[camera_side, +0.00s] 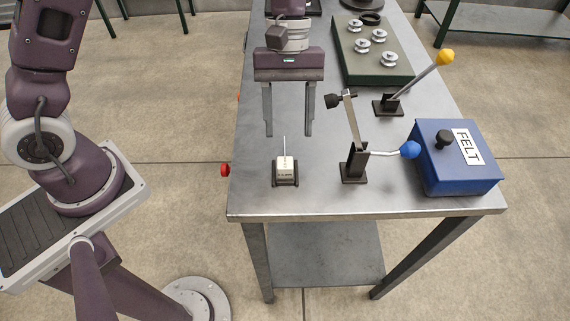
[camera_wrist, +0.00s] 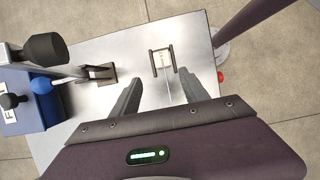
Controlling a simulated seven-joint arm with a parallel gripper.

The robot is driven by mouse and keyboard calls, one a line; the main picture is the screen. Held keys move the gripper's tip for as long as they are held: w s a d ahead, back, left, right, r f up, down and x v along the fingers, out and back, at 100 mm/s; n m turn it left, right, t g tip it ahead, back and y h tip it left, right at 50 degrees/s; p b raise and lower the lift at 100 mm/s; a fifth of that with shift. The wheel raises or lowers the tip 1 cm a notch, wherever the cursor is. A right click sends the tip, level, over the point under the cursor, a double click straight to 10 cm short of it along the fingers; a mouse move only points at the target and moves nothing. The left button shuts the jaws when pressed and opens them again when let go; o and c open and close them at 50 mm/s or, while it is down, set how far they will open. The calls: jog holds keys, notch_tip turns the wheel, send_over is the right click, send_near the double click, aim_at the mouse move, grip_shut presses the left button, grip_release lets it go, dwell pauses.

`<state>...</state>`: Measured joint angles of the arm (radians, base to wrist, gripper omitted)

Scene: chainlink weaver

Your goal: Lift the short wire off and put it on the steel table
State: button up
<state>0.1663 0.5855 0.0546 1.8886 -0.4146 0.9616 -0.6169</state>
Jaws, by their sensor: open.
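The short wire (camera_side: 284,146) is a thin pale line at a small dark holder (camera_side: 276,181) with a pale labelled block, near the front left of the steel table (camera_side: 320,200). In the wrist view the wire (camera_wrist: 168,88) runs from the holder (camera_wrist: 153,62) back towards my gripper. I cannot tell whether it stands upright or lies flat. My gripper (camera_side: 289,134) points down above and behind the holder, open and empty. In the wrist view its fingers (camera_wrist: 160,75) are on either side of the wire, apart from it.
Right of the holder stands a black clamp (camera_side: 354,165) with a blue-knobbed lever. A blue FELT box (camera_side: 455,180) is at the right edge. A yellow-knobbed lever (camera_side: 420,80) and a green board with spools (camera_side: 350,65) are farther back. The front strip of table is clear.

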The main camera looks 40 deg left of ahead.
aim_at(285, 153)
jog(key=x, duration=0.6)
jog(key=shift+s+f, duration=0.2)
jog(key=shift+s, duration=0.3)
grip_shut()
